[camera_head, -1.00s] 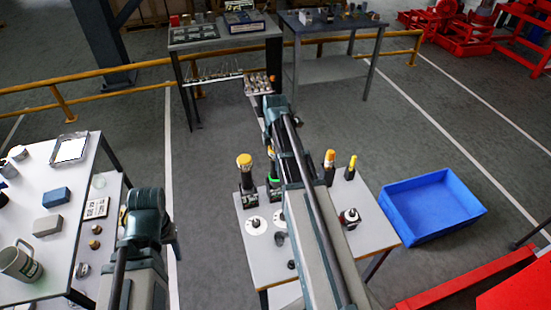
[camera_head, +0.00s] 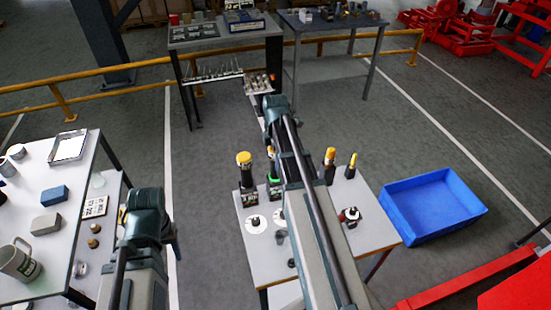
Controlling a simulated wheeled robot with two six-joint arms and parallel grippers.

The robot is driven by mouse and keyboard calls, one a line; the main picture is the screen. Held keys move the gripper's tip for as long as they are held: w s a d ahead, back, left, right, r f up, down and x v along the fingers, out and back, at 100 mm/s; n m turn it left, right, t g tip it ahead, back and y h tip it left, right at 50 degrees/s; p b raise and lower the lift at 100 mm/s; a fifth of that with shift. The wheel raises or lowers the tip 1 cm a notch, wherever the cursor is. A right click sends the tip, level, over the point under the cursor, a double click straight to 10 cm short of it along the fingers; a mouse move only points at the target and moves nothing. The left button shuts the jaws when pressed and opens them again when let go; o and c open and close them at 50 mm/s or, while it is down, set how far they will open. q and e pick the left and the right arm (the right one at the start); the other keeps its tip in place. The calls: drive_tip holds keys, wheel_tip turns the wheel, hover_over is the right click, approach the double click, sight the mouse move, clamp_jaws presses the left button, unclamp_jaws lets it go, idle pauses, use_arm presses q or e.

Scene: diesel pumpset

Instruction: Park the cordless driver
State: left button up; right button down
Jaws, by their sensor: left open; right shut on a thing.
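A yellow-topped driver (camera_head: 244,161) stands upright on a dark base at the back left of the small white table (camera_head: 262,268). A second driver-like tool (camera_head: 274,189) with a green part and dark base shows just right of it, partly covered by my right arm. My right gripper (camera_head: 272,118) is at the far end of that arm, over the table's back edge; its fingers are mostly hidden by the wrist. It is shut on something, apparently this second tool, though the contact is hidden. My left gripper (camera_head: 146,217) is open and empty, between the two white tables; its fingertips are mostly hidden.
Two yellow-handled tools (camera_head: 330,165) stand at the table's back right, near a red-and-black part (camera_head: 350,216). White discs (camera_head: 256,224) lie on the tabletop. A blue bin (camera_head: 432,205) is on the floor at right. The left table (camera_head: 20,205) holds a mug and blocks.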

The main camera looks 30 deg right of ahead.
drive_tip(key=shift+f+b, duration=0.45)
drive_tip(key=shift+f, duration=0.05)
drive_tip(key=shift+c, duration=0.3)
unclamp_jaws()
drive_tip(key=shift+r, duration=0.15)
wheel_tip(320, 180, up, 14)
drive_tip(key=p, duration=1.4)
drive_tip(key=shift+f, duration=0.2)
drive_tip(key=shift+a, duration=0.1)
drive_tip(key=s+a+f+m+b, duration=0.4)
drive_tip(key=s+a, duration=0.1)
drive_tip(key=a, duration=0.5)
drive_tip(key=s+a+f+m+b, duration=0.3)
drive_tip(key=s+a, duration=0.3)
drive_tip(key=a, duration=0.4)
drive_tip(key=s+a+f+m+h+b, duration=0.1)
drive_tip(key=s+a+f+m+b, duration=0.3)
drive_tip(key=a, duration=0.6)
drive_tip(key=shift+s+a+f+m+b, duration=0.15)
drive_tip(key=shift+s+f+m+b, duration=0.15)
drive_tip(key=shift+s+f+b, duration=0.35)
